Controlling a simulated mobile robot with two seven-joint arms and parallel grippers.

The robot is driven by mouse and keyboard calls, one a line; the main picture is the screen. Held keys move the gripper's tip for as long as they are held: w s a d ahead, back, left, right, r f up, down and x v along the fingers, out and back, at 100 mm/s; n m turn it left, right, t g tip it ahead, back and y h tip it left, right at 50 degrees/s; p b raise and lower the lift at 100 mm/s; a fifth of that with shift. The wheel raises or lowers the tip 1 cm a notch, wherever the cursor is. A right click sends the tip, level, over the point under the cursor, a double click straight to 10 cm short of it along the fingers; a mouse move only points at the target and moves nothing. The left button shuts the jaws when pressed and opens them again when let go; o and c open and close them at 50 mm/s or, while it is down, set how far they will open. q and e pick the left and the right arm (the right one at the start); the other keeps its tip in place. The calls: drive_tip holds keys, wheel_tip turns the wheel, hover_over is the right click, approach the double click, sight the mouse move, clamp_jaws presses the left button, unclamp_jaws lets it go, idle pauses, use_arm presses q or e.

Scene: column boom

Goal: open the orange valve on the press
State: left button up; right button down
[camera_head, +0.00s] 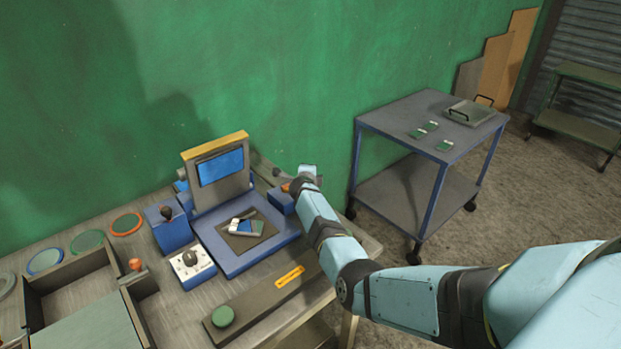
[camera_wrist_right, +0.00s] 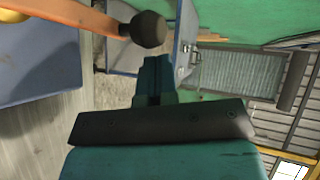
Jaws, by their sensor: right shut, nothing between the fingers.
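The press (camera_head: 235,233) stands on the workbench against the green wall, with a blue base and a yellow-topped upright. The orange valve lever (camera_wrist_right: 75,17) crosses the upper left of the right wrist view and ends in a dark ball knob (camera_wrist_right: 149,30). In the head view only a small orange bit (camera_head: 285,187) shows beside the right side of the press, partly hidden by my right wrist. My right gripper (camera_wrist_right: 157,66) is shut and empty, its fingertips just short of the knob; I cannot tell whether they touch. My left gripper is out of view.
A white dial box (camera_head: 192,265) and a dark-knobbed lever box (camera_head: 168,225) stand left of the press. A long grey bar with a green button (camera_head: 222,316) lies in front. A blue-framed cart (camera_head: 425,120) stands to the right, beyond my arm.

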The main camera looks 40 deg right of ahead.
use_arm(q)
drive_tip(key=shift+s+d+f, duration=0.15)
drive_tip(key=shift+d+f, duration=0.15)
use_arm(e)
drive_tip(key=shift+w+d, duration=0.35)
drive_tip(key=shift+w, duration=0.35)
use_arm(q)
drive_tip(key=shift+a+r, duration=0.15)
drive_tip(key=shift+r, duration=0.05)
use_arm(e)
drive_tip(key=shift+w+r, duration=0.1)
drive_tip(key=shift+r, duration=0.1)
